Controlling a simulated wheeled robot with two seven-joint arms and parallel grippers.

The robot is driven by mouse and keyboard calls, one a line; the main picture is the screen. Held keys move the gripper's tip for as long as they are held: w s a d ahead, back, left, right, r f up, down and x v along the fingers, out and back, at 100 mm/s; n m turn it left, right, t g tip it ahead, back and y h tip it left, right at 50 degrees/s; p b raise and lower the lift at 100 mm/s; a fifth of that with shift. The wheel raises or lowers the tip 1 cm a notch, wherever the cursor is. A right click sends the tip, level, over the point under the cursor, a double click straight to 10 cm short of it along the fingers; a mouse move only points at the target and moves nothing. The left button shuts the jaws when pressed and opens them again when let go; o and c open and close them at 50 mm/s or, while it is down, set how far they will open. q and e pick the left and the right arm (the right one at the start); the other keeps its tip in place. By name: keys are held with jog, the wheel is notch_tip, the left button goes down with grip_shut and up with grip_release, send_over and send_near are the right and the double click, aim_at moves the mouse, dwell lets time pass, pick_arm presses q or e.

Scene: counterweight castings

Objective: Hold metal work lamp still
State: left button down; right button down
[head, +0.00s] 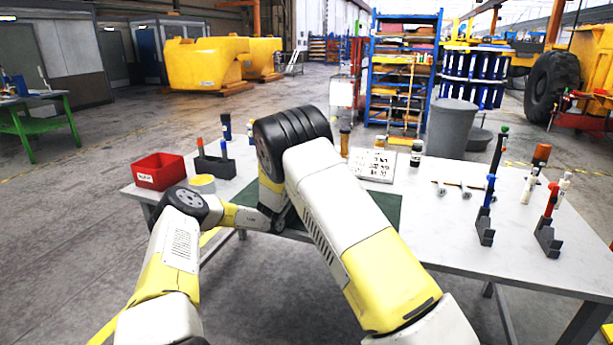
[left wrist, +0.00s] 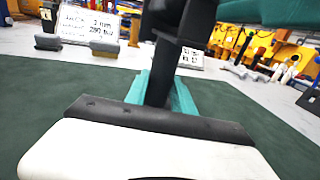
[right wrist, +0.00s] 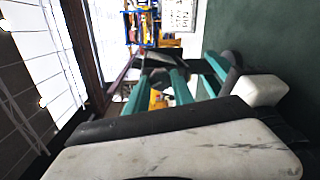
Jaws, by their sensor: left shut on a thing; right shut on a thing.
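The work lamp is hidden behind my arms in the head view. In the left wrist view, a dark upright post (left wrist: 168,55), which looks like part of the lamp, stands between the teal fingers of my left gripper (left wrist: 160,88), shut on it. In the right wrist view, the teal fingers of my right gripper (right wrist: 172,82) are closed around a dark part (right wrist: 160,62), apparently of the same lamp. Which part each gripper holds is hard to tell. The two grippers are close together over the green mat (head: 386,204).
A printed card (head: 373,165) stands behind the mat. Dark stands (head: 485,226) with upright tools are at right. The front right tabletop is clear.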

jog(key=shift+f+m, duration=0.1)
jog(key=shift+m, duration=1.4)
jog(key=shift+d, duration=0.1)
jog(key=c, duration=1.1)
grip_release()
jog(key=v, duration=1.2)
